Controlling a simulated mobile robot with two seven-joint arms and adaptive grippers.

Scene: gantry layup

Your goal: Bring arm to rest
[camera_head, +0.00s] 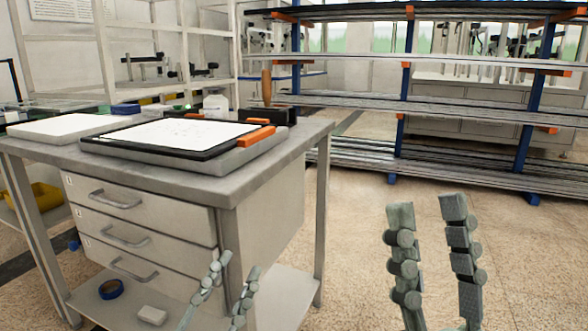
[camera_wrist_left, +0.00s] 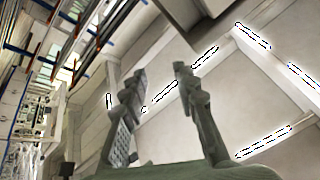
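My left gripper (camera_head: 239,272) is low in the head view, in front of the drawer bench, with its two fingers apart and nothing between them. In the left wrist view the same gripper (camera_wrist_left: 154,82) shows two separated fingers against the ceiling and its lights, so it points upward there. My right gripper (camera_head: 427,212) is at the lower right of the head view, over the floor, with its fingers spread and empty. Both grippers are apart from the bench and from each other. The arms behind them are mostly out of the picture.
A grey workbench (camera_head: 190,178) with drawers stands at the left. On it lie a black-framed white board (camera_head: 180,134), orange pieces (camera_head: 255,136) and a white panel (camera_head: 60,128). A blue tape roll (camera_head: 111,289) is on its lower shelf. A rack (camera_head: 400,103) stands behind; the floor at right is clear.

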